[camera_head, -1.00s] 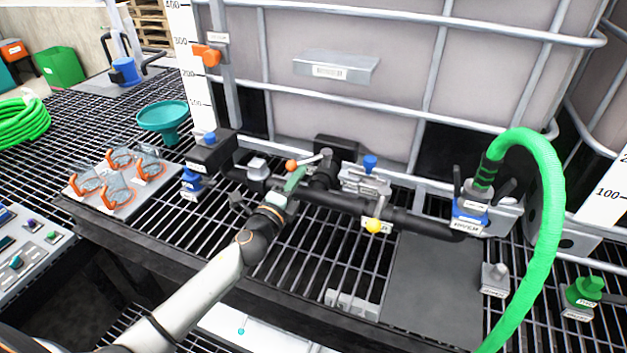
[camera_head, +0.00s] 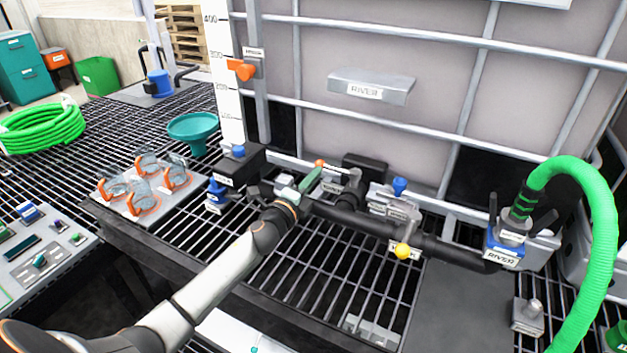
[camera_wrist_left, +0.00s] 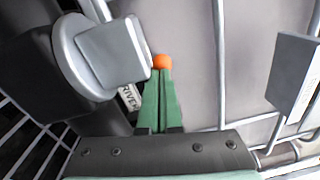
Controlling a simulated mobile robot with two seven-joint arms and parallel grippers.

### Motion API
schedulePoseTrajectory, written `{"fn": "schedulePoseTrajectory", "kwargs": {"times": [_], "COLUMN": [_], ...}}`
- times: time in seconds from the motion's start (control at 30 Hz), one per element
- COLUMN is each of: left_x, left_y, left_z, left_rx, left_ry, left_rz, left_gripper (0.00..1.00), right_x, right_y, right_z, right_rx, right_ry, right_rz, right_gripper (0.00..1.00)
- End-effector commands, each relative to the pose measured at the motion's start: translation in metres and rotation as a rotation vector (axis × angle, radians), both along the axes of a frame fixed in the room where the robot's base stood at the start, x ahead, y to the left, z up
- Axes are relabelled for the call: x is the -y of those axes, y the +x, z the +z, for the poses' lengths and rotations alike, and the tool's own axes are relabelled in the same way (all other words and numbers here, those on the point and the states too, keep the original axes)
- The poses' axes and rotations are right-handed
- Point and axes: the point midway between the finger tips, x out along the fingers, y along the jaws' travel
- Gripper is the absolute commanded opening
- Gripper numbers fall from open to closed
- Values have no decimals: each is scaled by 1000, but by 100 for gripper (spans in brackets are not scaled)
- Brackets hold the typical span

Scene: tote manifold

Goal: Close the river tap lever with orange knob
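The orange knob (camera_head: 319,163) is on the end of a tap lever on the black manifold pipe, below the tank's RIVER plate. The lever runs from the knob to its grey valve stem (camera_head: 354,177). The knob also shows in the left wrist view (camera_wrist_left: 162,62), just at my fingertips. My left gripper (camera_head: 314,174) has its green fingers together, with the tips against or very near the knob. The knob appears beyond the tips, not between them; exact contact is hidden. My right gripper is in neither view.
A second tap with a yellow knob (camera_head: 402,251) stands to the right on the pipe. A blue knob (camera_head: 400,186) is behind it. A green hose (camera_head: 598,240) arches at the right. Goggles on a tray (camera_head: 113,193) and a teal funnel (camera_head: 193,127) lie left.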

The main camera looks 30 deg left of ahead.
Motion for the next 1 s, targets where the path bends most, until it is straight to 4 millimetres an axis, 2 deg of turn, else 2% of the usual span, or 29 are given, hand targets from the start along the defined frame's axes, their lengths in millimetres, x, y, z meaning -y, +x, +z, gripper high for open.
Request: {"fn": "schedulePoseTrajectory", "kwargs": {"times": [0.73,0.87,1.0], "left_x": [-7,-7,-4], "left_y": [5,-4,-26], "left_z": [5,5,2], "left_rx": [8,9,5], "left_ry": [2,2,3], "left_rz": [12,12,6], "left_gripper": [0,0,0], "right_x": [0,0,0], "right_y": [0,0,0], "right_z": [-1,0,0], "right_rx": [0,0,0], "right_ry": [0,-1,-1], "right_rz": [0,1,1], "right_gripper": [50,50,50]}}
